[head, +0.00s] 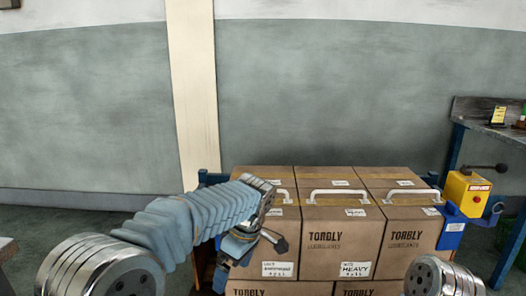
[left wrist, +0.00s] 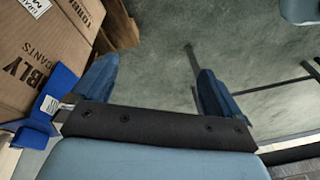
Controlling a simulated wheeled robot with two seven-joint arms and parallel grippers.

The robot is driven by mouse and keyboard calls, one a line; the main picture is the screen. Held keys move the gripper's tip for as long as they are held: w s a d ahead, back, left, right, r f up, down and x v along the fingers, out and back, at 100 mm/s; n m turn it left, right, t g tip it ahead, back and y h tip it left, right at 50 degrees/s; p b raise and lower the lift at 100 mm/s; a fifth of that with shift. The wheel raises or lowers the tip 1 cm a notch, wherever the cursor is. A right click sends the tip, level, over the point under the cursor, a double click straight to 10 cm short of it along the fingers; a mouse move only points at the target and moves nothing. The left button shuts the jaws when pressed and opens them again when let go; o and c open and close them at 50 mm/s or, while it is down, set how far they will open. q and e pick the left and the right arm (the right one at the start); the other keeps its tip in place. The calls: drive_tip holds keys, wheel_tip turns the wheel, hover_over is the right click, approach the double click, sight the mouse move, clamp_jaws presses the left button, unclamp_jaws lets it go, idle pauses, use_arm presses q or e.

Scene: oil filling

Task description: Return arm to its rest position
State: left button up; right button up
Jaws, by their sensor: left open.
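My left arm (head: 190,220) comes in from the left and reaches in front of the left end of the stacked cartons. My left gripper (head: 238,248) is at its end, pointing down, partly hidden by the wrist. In the left wrist view the left gripper (left wrist: 150,62) has its two blue fingers wide apart, with only floor between them. It holds nothing. The cartons (left wrist: 38,50) stand beside the left finger there. Of my right arm only a round metal joint (head: 436,276) shows at the lower right; its gripper is out of view.
Several brown cartons (head: 333,238) with white handles stand ahead. A yellow box (head: 466,195) with a dark lever is at their right, by a blue bracket (head: 452,228). A workbench (head: 480,112) stands far right. Floor (left wrist: 160,30) is clear below the left gripper.

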use_arm(q)
drive_tip(key=s+a+f+m+g+h, duration=0.1)
drive_tip(key=s+f+m+h, duration=0.15)
drive_tip(key=f, duration=1.05)
drive_tip(key=s+a+f+m+h, duration=0.15)
drive_tip(key=f+m, duration=0.25)
drive_tip(key=f, duration=0.8)
drive_tip(key=s+a+f+m+t+h, duration=0.1)
drive_tip(key=s+f+m, duration=0.1)
drive_tip(key=s+f, duration=0.4)
drive_tip(key=s+f+m+t+h, duration=0.1)
drive_tip(key=s+f+m+h, duration=0.1)
drive_tip(key=s+f, duration=0.4)
drive_tip(key=s, duration=0.5)
drive_tip(key=shift+a+f, duration=0.3)
drive_tip(key=shift+a, duration=0.05)
